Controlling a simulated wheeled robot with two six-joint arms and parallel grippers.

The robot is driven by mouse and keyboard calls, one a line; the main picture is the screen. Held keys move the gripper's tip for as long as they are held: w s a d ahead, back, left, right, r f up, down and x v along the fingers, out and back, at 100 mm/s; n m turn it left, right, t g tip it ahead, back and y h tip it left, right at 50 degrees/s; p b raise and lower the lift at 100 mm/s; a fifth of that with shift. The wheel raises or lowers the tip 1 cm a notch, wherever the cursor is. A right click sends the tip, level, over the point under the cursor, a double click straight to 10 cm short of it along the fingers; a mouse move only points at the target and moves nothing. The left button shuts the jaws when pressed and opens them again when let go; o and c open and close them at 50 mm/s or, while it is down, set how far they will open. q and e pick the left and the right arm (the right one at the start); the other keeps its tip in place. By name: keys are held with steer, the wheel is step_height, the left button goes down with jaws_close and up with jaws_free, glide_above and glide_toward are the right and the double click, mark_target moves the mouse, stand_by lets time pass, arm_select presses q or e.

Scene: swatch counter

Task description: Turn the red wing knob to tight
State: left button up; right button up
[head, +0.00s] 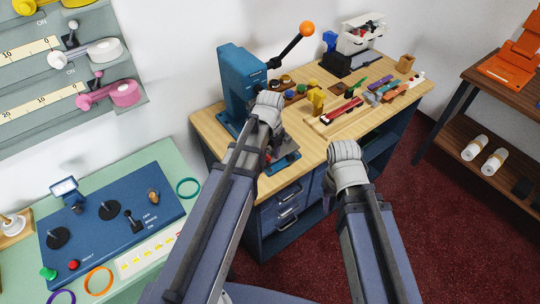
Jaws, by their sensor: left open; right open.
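I cannot make out a red wing knob for certain. The blue press (240,82), with an orange-balled lever (306,29), stands on the wooden workbench (212,128); my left arm covers part of its front and base. My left gripper (272,140) is open at the front of the press, its fingertips hard to separate from the dark parts there. My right gripper (346,158) is open and apart, over the bench's front edge; its fingers are mostly hidden by the wrist.
A red-handled tool (342,110) and several coloured items lie on the bench to the right. At left, a green counter holds a blue control panel (95,232) with a red reset button (73,265). A brown shelf (500,82) stands at far right. Red floor between is clear.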

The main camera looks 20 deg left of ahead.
mark_target(270, 159)
arm_select(q)
step_height(270, 159, up, 8)
steer(key=p, duration=0.7)
steer(key=shift+f, duration=0.1)
steer(key=shift+f, duration=0.1)
steer(key=s+d+f+n+y+b, duration=0.1)
steer(key=s+d+n, duration=0.9)
steer(key=n, duration=1.2)
steer(key=shift+s+d+f, duration=0.2)
steer(key=shift+s+d, duration=0.15)
steer(key=shift+s, duration=1)
